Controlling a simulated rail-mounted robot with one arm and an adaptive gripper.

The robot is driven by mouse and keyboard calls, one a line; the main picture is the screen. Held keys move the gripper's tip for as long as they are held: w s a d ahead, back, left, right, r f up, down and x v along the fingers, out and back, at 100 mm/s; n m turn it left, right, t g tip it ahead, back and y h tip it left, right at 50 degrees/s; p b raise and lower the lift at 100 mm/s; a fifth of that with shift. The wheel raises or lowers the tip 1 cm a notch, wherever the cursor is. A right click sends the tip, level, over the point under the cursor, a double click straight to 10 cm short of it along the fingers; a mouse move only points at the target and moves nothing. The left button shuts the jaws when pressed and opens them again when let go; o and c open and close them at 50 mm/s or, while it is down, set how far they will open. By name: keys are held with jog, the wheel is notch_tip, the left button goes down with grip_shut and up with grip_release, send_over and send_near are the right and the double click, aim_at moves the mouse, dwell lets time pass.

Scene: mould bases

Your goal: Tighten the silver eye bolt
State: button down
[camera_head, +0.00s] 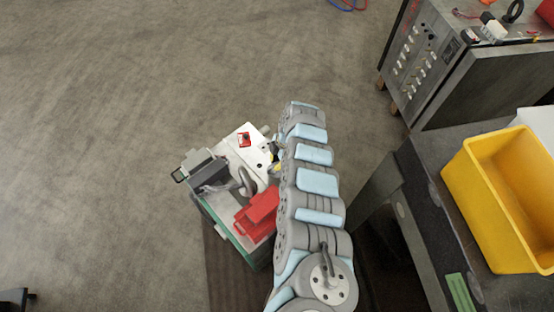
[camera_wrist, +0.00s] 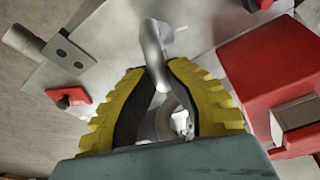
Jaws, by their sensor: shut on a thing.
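The silver eye bolt (camera_wrist: 152,45) shows in the wrist view as a bright curved metal bar at the fingertips. A rounded metal part (camera_wrist: 165,120) also shows in the gap between the fingers; I cannot tell if it belongs to the same bolt. My gripper (camera_wrist: 160,72), with yellow ribbed fingers and black inner pads, is shut on the eye bolt. Its threaded end and seating are hidden. In the head view my gripper (camera_head: 276,160) is at the right side of the mould base (camera_head: 228,232), mostly covered by my arm. A grey curved metal loop (camera_head: 246,182) stands on the base there.
Red blocks (camera_head: 258,212) lie beside the loop, and a small red part (camera_head: 244,139) sits on the pale plate. A grey clamp-like part (camera_head: 203,170) is at the left. A yellow bin (camera_head: 480,200) stands on a bench at right.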

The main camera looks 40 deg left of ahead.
jog(key=m+t+y+p, duration=0.1)
jog(key=m+p, duration=0.5)
jog(key=shift+s+d+r+p, duration=0.1)
jog(key=shift+r+p, duration=0.05)
jog(key=shift+p, duration=0.15)
jog(key=shift+f+m+p, duration=0.25)
jog(key=shift+m+p, duration=0.25)
jog(key=shift+m, duration=0.3)
jog(key=shift+r+m+t+y+p, duration=0.2)
jog(key=shift+m+t+y+p, duration=0.1)
jog(key=shift+m+p, duration=0.7)
jog(key=m+t+p, duration=0.1)
jog(key=m+p, duration=0.2)
jog(key=p, duration=0.1)
jog(key=shift+m, duration=0.4)
jog(key=shift+s+f+m, duration=0.1)
jog(key=shift+s+m, duration=0.05)
jog(key=shift+m, duration=0.25)
jog(key=shift+f+m+t+p, duration=0.15)
jog(key=shift+m+t+p, duration=0.3)
jog(key=shift+m, duration=0.75)
